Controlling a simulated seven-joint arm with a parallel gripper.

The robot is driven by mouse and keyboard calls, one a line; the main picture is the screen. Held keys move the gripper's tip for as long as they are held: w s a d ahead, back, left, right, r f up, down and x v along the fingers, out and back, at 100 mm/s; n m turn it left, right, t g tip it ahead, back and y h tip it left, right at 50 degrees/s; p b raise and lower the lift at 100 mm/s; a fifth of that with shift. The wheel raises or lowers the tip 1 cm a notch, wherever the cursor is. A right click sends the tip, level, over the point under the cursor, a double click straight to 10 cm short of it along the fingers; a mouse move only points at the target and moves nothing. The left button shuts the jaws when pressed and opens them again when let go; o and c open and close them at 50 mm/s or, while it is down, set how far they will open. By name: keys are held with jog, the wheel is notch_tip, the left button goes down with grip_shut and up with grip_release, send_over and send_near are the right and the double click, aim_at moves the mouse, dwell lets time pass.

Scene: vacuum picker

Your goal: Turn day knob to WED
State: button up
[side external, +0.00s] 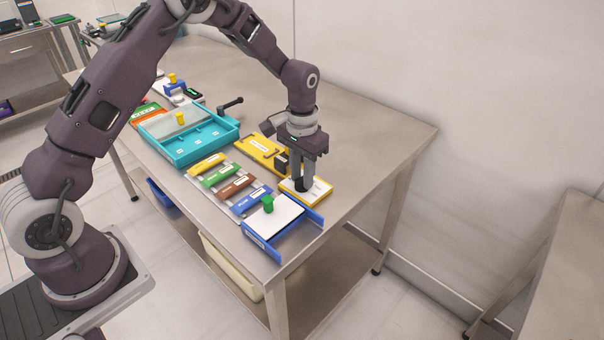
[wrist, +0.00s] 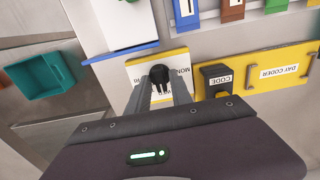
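The day knob (wrist: 159,73) is a black knob on a white plate with a yellow border (wrist: 140,68), which also shows near the right end of the table in the side view (side external: 318,189). Upside-down MON lettering shows to the right of the knob in the wrist view, and partly covered lettering ending in RI shows to its left. My fingers hide the other marks, and I cannot tell where the knob points. My gripper (side external: 303,184) points down over the plate. Its two fingers stand on either side of the knob and appear closed on it.
The yellow DAY CODER panel (wrist: 285,75) and a black CODE block (wrist: 216,78) lie beside the plate. Several coloured blocks and a teal tray (side external: 175,157) lie left.

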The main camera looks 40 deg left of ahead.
jog(key=shift+o, duration=0.5)
notch_tip(320, 180, up, 6)
jog(key=shift+r, duration=0.8)
notch_tip(320, 180, up, 8)
jog(key=r+t, duration=0.1)
send_over(302, 178)
jog(key=s, duration=0.5)
jog(key=s+d+r+t, duration=0.1)
jog(key=s+r+t, duration=0.1)
jog(key=s+r, duration=0.65)
jog(key=s+f+t, duration=0.1)
jog(key=s+t, duration=0.1)
jog(key=s, duration=1.5)
jog(key=shift+d+f+t, duration=0.15)
jog(key=shift+d+t, duration=0.15)
jog(key=shift+d, duration=0.05)
